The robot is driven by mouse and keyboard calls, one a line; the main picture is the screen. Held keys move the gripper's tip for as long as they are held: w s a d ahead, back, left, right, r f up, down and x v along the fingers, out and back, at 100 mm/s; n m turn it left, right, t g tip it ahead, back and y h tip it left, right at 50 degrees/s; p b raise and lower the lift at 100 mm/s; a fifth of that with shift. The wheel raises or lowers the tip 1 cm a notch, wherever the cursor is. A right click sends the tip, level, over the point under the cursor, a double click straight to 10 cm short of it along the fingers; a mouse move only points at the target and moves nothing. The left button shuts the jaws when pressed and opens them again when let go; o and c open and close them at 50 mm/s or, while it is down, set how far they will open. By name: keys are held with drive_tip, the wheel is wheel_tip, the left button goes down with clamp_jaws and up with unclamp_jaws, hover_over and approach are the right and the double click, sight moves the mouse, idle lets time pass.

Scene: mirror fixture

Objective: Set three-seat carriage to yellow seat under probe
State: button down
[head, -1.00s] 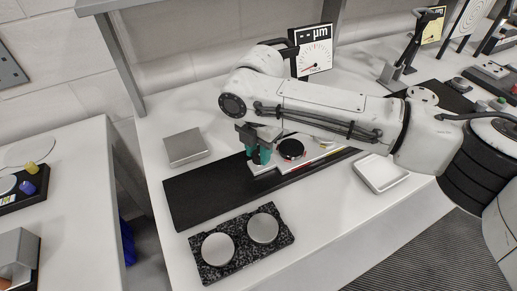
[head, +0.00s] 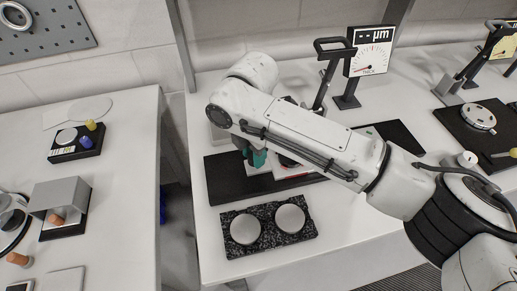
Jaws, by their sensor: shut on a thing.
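The three-seat carriage (head: 296,173) is a pale block on a long black base (head: 230,180). A red-edged seat with a dark top shows on it, partly under my arm; no yellow seat can be made out. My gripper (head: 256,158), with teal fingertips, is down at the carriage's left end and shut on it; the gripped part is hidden. The gauge (head: 369,58) with a µm display and dial stands behind the base, beside a black lever handle (head: 332,46). The probe tip is hidden behind my arm, so the seat under it cannot be told.
A speckled black block (head: 268,246) with two round metal discs lies in front of the base. A second table (head: 118,180) stands at left beyond a gap. Another dark fixture with a metal disc (head: 479,117) is at the right.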

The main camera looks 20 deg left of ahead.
drive_tip(key=c, duration=0.8)
unclamp_jaws()
wheel_tip(320, 180, up, 11)
drive_tip(key=shift+f+b, duration=0.1)
drive_tip(key=shift+b, duration=0.5)
